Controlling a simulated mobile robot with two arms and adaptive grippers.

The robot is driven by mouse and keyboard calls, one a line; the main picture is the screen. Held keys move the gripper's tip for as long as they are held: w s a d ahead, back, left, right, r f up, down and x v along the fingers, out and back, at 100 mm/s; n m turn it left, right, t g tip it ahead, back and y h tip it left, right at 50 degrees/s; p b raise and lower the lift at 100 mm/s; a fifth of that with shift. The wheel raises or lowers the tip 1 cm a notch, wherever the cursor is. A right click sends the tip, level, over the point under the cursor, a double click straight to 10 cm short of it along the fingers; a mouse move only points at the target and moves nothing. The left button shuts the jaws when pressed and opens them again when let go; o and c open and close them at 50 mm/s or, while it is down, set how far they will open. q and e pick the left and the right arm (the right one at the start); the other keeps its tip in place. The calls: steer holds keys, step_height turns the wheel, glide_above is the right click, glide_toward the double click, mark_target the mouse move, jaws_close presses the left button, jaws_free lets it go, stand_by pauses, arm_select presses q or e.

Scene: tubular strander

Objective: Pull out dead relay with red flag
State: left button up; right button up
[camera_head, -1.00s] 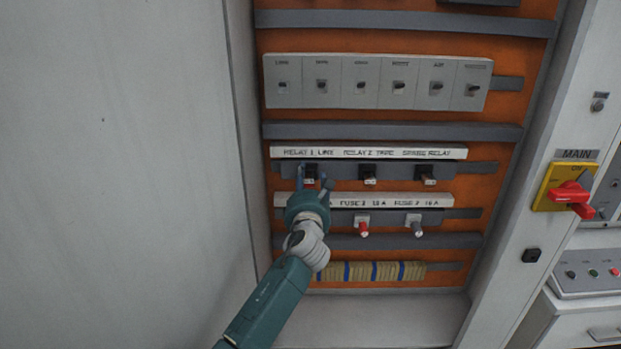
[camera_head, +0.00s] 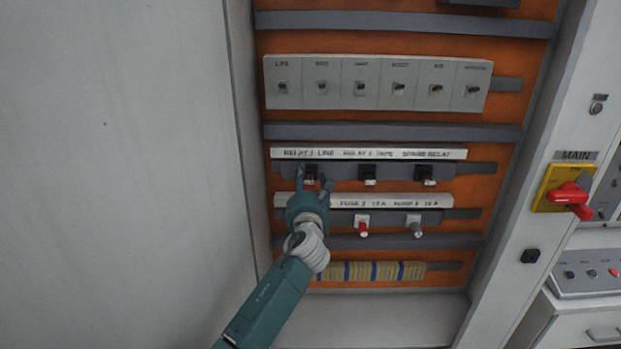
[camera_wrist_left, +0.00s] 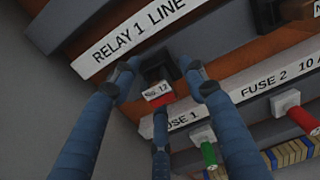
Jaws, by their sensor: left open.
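The relay under the "RELAY 1 LINE" label (camera_head: 311,170) is a black block at the left of the relay row, with a white tag and a red mark at its front. In the left wrist view this relay (camera_wrist_left: 157,72) shows its white tag, marked "No. 12", above a red flag (camera_wrist_left: 166,97). My left gripper (camera_head: 314,181) is open in front of it. In the wrist view two blue fingers stand either side of the relay and a third finger lies below it. Contact cannot be told. My right gripper is not in view.
Two other relays (camera_head: 368,174) (camera_head: 425,175) sit to the right. Below are a red fuse (camera_head: 363,228), a grey fuse (camera_head: 415,228) and, in the wrist view, a green fuse (camera_wrist_left: 207,150). A label strip (camera_head: 400,201) runs just below the relays. The cabinet wall (camera_head: 240,130) is close on the left.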

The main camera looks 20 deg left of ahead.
mark_target(309, 185)
arm_select(q)
steer(key=shift+p, duration=0.3)
stand_by(0.4)
jaws_close()
steer(key=shift+s, duration=0.1)
steer(key=shift+p+v, duration=1)
steer(key=shift+v, duration=0.35)
steer(key=shift+p+v, duration=0.8)
steer(key=shift+v, duration=0.8)
